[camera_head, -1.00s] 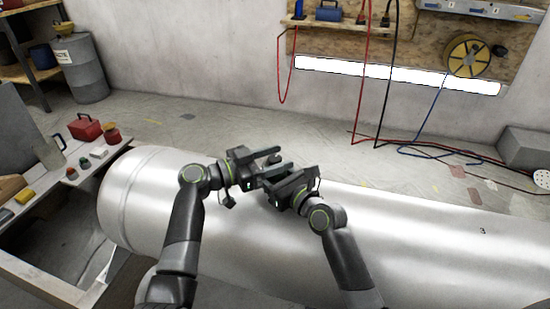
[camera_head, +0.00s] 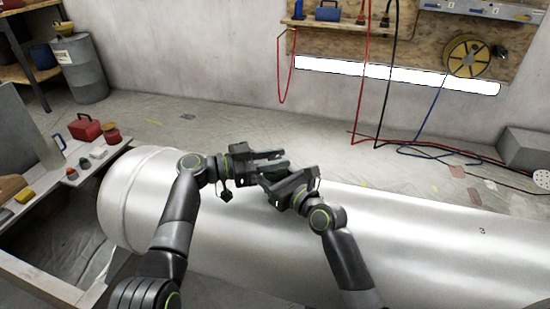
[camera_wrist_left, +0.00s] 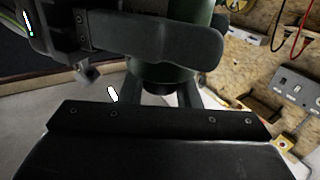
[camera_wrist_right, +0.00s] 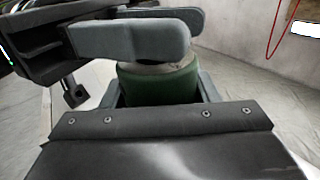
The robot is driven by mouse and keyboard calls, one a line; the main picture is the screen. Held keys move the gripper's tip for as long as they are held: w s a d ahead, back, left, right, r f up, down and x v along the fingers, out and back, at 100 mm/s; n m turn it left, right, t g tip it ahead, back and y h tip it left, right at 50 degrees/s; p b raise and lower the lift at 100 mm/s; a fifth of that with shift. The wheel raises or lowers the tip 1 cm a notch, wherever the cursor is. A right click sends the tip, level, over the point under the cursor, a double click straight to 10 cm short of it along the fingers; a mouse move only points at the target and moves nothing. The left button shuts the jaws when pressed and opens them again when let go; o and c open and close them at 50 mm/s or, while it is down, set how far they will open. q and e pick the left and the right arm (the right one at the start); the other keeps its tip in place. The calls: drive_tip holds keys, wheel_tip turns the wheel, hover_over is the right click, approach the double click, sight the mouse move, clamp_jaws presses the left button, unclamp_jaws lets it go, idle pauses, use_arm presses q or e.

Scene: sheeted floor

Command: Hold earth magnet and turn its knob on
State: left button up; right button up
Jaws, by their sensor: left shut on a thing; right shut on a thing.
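The earth magnet (camera_head: 274,170) is a small green cylinder, mostly hidden between my two grippers above the silver tank. My right gripper (camera_head: 268,183) is shut on its green body, which shows between the fingers in the right wrist view (camera_wrist_right: 158,84). My left gripper (camera_head: 280,160) is shut on the magnet's other end. In the left wrist view, the green body (camera_wrist_left: 172,73) narrows to a dark end between the left fingers. A right finger crosses in front of it. The knob's setting cannot be made out.
The large silver tank (camera_head: 420,240) lies below both grippers. A bench (camera_head: 80,180) at left holds a red box (camera_head: 84,127), a jug and small items. Red, black and blue cables (camera_head: 430,150) run from the wall board to the floor. Sheeted floor behind the tank is mostly clear.

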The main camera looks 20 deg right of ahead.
use_arm(q)
drive_tip(key=shift+f+m+g, duration=0.1)
drive_tip(key=shift+m+g, duration=0.5)
drive_tip(key=shift+g, duration=0.3)
drive_tip(key=shift+m+g+y, duration=0.3)
drive_tip(key=shift+m+g, duration=0.2)
drive_tip(key=shift+g, duration=0.4)
drive_tip(key=o, duration=1)
drive_tip(key=shift+c, duration=0.2)
drive_tip(key=v, duration=1.2)
